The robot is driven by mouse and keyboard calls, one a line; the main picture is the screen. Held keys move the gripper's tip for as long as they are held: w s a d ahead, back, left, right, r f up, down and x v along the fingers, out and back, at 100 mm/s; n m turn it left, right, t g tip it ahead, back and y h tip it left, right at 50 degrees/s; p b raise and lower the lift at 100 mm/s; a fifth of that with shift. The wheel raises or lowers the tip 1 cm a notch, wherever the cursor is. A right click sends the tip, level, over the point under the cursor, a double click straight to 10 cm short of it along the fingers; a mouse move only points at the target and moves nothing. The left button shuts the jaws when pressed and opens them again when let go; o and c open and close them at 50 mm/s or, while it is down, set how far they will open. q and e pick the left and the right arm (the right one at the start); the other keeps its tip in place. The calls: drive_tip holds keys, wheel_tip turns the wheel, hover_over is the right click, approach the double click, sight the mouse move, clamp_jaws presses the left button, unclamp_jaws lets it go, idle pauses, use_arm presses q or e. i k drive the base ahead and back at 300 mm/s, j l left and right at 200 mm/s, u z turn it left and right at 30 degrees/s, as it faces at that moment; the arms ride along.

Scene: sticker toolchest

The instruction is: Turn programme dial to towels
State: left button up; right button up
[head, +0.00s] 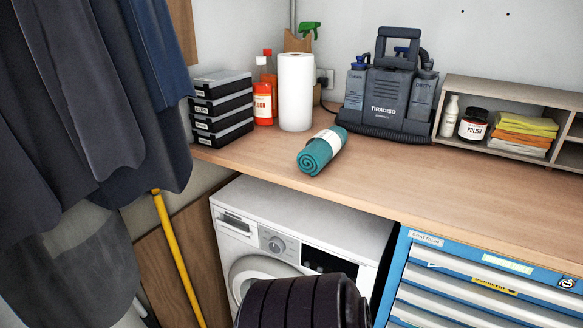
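A white washing machine (312,222) stands under the wooden worktop, left of the blue tool chest. Its round silver programme dial (275,245) is on the front panel, between the detergent drawer (237,224) at left and a dark display (328,264) at right. The dial's pointer and the programme labels are too small to read. Part of the round door (250,268) shows below the dial. The lower front of the machine is hidden behind a dark ribbed shape. Neither of my grippers is in view.
The blue tool chest (480,285) stands right of the machine. Dark garments (95,95) hang at left, near a yellow pole (178,262). The worktop (420,185) above holds a rolled teal towel (318,155), a paper roll (296,92) and a dark portable cleaner (388,100).

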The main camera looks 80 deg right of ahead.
sight(276, 245)
drive_tip(key=z, duration=2.8)
